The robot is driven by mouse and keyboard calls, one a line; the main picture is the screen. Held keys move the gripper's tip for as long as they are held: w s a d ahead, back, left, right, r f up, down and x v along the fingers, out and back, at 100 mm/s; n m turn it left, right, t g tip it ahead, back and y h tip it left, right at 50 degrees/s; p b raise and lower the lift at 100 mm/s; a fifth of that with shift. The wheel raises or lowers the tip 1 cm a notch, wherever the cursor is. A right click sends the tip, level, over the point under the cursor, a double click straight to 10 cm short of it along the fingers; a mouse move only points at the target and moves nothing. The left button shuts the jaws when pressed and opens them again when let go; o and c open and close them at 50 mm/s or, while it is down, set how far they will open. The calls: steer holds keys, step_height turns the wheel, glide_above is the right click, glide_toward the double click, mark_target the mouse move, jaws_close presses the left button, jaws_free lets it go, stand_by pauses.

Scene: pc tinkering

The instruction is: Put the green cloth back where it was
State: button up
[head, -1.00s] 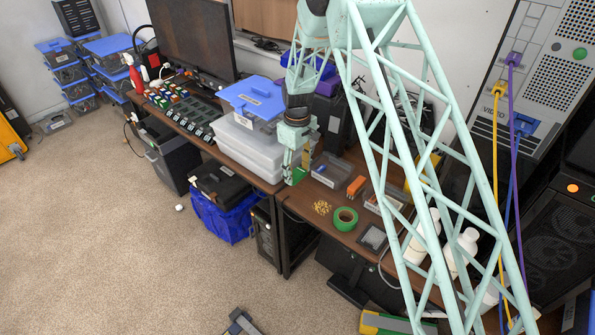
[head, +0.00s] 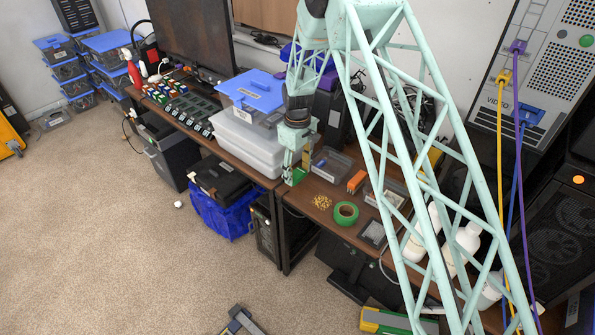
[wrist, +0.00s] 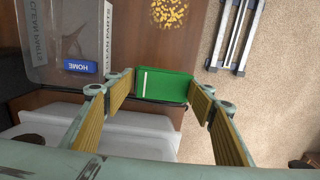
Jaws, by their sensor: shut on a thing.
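The green cloth (wrist: 163,86) is a small flat green piece with a white stripe. In the wrist view it sits between the fingertips of my gripper (wrist: 161,84), which is shut on it. In the head view the cloth (head: 298,176) shows as a small green patch at the tip of my gripper (head: 294,179), at the left end of the brown workbench (head: 293,204). Whether the cloth touches the bench top cannot be told.
A clear bin (wrist: 62,40) labelled CLEAN PARTS, with a blue HOME tag (wrist: 80,67), lies beside the gripper. White stacked boxes (head: 248,142) stand to the left. Gold screws (head: 322,202), a green tape roll (head: 346,213) and orange blocks (head: 356,181) lie on the bench.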

mark_target(297, 187)
steer(key=shift+f+b, duration=1.05)
steer(key=shift+f, duration=1.2)
steer(key=shift+f, duration=0.45)
steer(key=o, duration=0.8)
steer(key=shift+o, duration=0.7)
steer(key=o, duration=0.5)
steer(key=shift+c, duration=0.2)
steer(key=shift+r, duration=0.15)
steer(key=shift+r+p, duration=1.05)
steer(key=shift+r, duration=2.8)
steer(key=shift+r, duration=0.1)
